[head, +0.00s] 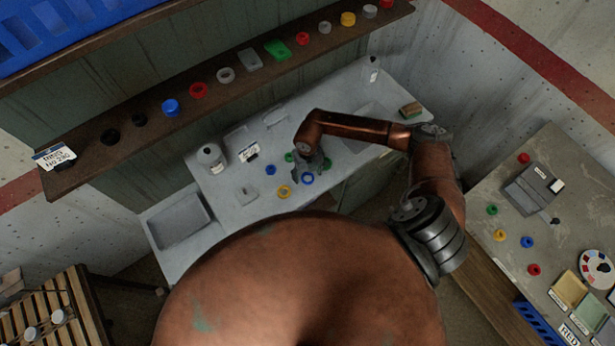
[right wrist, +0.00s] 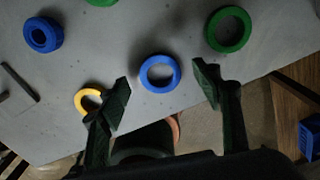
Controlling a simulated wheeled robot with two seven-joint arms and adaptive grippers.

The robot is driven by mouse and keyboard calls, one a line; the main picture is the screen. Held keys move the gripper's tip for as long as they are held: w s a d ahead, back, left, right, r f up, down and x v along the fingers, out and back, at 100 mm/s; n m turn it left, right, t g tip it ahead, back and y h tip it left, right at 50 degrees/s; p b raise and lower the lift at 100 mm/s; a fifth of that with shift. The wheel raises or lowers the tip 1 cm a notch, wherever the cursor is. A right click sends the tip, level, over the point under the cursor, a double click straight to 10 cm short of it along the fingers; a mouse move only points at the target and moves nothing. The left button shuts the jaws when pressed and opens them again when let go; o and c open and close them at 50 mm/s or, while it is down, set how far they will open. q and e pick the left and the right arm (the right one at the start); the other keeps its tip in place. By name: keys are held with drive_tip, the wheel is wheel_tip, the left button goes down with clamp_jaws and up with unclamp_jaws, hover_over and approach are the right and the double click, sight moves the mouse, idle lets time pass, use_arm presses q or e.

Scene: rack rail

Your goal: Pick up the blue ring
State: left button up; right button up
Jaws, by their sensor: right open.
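The blue ring (head: 307,183) lies flat on the grey table, just below my right gripper (head: 308,168) in the head view. In the right wrist view, the blue ring (right wrist: 144,75) shows whole between the two spread fingertips of my right gripper (right wrist: 162,84). The gripper is open and empty, and appears to be above the table; its exact height over the ring is unclear. A smaller, thicker blue piece (right wrist: 33,43) with a narrow hole lies to the left. My left gripper is not in view.
A yellow ring (right wrist: 81,106) lies partly behind the left finger. A green ring (right wrist: 212,32) lies beyond the right finger. A white bottle (head: 211,158) and grey tray (head: 180,222) stand left. A shelf (head: 235,95) of rings runs behind. A side table (head: 500,262) stands right.

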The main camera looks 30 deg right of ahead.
drive_tip(key=shift+f, duration=0.6)
drive_tip(key=shift+c, duration=0.5)
drive_tip(key=c, duration=1.1)
